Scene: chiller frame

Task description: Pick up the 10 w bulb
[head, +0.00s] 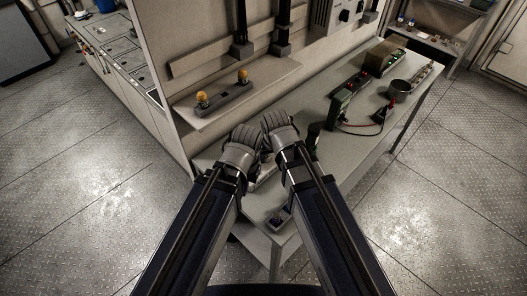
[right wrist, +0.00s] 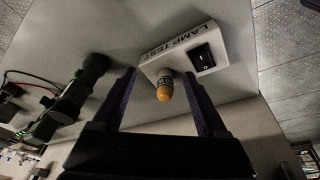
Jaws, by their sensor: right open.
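In the right wrist view, a bulb (right wrist: 165,91) with an amber glass and a dark banded collar sits at the side of a white box marked LAMP TEST (right wrist: 185,55). The marking on its collar is too small to read. My right gripper (right wrist: 160,76) is open, with one finger on either side of the bulb in the picture; I cannot tell whether they touch it. In the head view, my right gripper (head: 278,124) and left gripper (head: 243,137) are close together over the bench. Two more amber bulbs (head: 202,98) (head: 242,76) stand in a grey holder (head: 224,98) on the shelf.
The bench (head: 345,158) carries a green device (head: 343,98), a grey pot (head: 400,87) and a red-and-black item with a cable (head: 388,108). A black cylinder (right wrist: 92,70) stands near the box. A small box (head: 278,217) is at the bench's near end.

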